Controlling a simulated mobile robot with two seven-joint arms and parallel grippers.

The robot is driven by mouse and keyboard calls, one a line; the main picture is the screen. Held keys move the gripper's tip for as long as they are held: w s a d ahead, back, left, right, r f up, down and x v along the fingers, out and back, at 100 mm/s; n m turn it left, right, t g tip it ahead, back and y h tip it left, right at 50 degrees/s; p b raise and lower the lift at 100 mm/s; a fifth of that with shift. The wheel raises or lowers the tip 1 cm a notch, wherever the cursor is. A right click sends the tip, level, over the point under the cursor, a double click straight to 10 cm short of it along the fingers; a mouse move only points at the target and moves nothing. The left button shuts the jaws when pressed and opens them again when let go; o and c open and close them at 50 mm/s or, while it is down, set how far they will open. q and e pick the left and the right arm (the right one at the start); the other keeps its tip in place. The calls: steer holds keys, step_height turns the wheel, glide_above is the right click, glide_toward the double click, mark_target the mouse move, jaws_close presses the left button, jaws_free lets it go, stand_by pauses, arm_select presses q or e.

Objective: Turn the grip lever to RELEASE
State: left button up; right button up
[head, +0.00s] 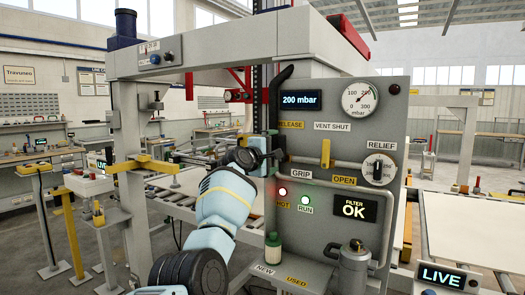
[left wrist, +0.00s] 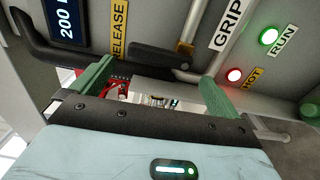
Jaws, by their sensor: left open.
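In the head view the RELEASE label (head: 291,125) is above the GRIP label (head: 301,174); my gripper largely hides the lever. My left gripper (left wrist: 158,82) is open, its green fingers apart with the lever just beyond and between their tips. I cannot tell whether they touch it. My right gripper is out of view.
The grey panel (head: 392,110) also carries a yellow vent handle (head: 325,152), a relief knob (head: 378,168), a gauge (head: 361,98) and a lit red HOT lamp (head: 282,192). A pipe runs along the panel close to the lever.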

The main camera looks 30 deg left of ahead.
arm_select(q)
steer(key=shift+s+a, duration=0.1)
steer(key=shift+s, duration=1.8)
